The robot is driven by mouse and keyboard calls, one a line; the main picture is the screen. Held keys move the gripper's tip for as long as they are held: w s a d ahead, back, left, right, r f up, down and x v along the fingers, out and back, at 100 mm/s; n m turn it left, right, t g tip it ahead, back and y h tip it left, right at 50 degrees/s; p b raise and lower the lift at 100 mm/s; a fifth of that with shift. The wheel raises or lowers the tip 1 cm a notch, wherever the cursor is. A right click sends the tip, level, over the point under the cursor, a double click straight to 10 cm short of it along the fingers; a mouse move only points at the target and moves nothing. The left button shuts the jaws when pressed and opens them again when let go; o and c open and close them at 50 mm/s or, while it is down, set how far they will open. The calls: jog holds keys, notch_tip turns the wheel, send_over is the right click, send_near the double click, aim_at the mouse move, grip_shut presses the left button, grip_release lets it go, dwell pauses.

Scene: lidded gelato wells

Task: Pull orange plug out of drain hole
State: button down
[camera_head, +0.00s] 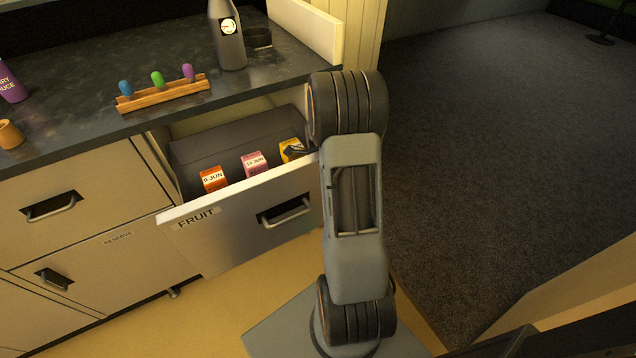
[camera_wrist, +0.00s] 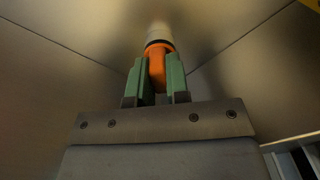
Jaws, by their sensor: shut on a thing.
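In the wrist view the orange plug (camera_wrist: 157,68) stands between the two green fingers of my gripper (camera_wrist: 156,78). The fingers are shut on it. A dark ring sits at the plug's far end, and a pale, blurred cylinder (camera_wrist: 159,33) continues beyond it. The plug lines up with this cylinder. I cannot tell whether the plug is still in the drain hole, as no open hole shows. In the head view my arm shows, but my gripper and the plug are hidden.
The drawer marked FRUIT (camera_head: 240,228) is pulled open, with orange (camera_head: 213,179), pink (camera_head: 254,164) and yellow (camera_head: 291,150) cartons inside. On the counter (camera_head: 75,105) stand a wooden rack (camera_head: 165,95) with three coloured pieces and a dark bottle (camera_head: 229,45).

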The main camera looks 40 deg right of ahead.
jog(key=shift+r+p, duration=0.45)
jog(key=shift+r, duration=0.25)
jog(key=shift+r+p, duration=1.25)
jog(key=shift+r, duration=0.35)
